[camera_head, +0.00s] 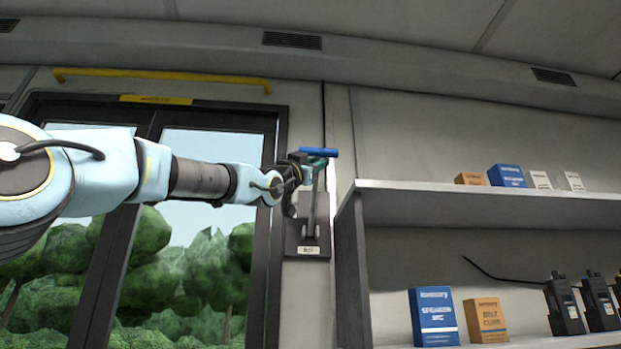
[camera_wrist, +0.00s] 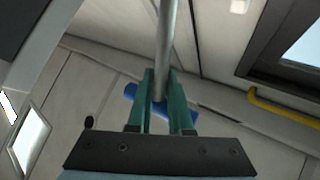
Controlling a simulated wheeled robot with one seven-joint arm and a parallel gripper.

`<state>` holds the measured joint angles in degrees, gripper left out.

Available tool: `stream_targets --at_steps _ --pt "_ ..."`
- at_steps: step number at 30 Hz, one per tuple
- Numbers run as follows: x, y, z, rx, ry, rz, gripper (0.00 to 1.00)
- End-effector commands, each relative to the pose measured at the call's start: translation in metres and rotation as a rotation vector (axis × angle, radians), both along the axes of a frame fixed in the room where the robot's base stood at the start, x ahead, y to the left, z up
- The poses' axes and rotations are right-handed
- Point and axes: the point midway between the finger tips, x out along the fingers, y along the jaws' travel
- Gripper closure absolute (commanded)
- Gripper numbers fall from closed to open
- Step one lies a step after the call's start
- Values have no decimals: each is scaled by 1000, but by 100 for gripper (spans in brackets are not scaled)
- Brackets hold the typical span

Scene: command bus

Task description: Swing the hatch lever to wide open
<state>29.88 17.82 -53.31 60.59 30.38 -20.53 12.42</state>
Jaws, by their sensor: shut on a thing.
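The hatch lever has a grey shaft (camera_head: 311,208) and a blue crossbar handle (camera_head: 319,152) at its top. It stands close to upright on a dark, labelled wall plate (camera_head: 294,240) between the glazed door and the shelves. My gripper (camera_head: 317,163) reaches in from the left, just below the blue handle. In the wrist view, the green fingers (camera_wrist: 162,88) lie on both sides of the grey shaft (camera_wrist: 165,35), shut on it. The blue handle (camera_wrist: 129,91) shows partly behind the fingers. The wrist hides part of the shaft in the head view.
The dark-framed glazed door (camera_head: 268,150) is left of the lever, behind my arm. A yellow rail (camera_head: 165,75) runs above it. The shelf unit (camera_head: 352,215) stands close on the right, holding boxes (camera_head: 434,315) and handheld radios (camera_head: 563,303).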

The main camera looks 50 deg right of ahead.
Motion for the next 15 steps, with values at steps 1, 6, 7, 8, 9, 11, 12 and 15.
stream_targets --at_steps 1,6,7,8,9,11,12,15 --pt "-5 3 -19 -27 -33 -1 100" --pt "-17 12 -38 -112 -137 0 100" --pt "-18 14 -41 -125 -152 0 100" --pt "-20 15 -43 -139 -168 -1 100" --pt "-22 17 -47 -153 -188 -1 100" --pt "-25 19 -52 -176 -214 -1 100" --pt "-27 21 -54 -180 -219 -1 100" --pt "-29 23 -60 -177 -216 0 100"
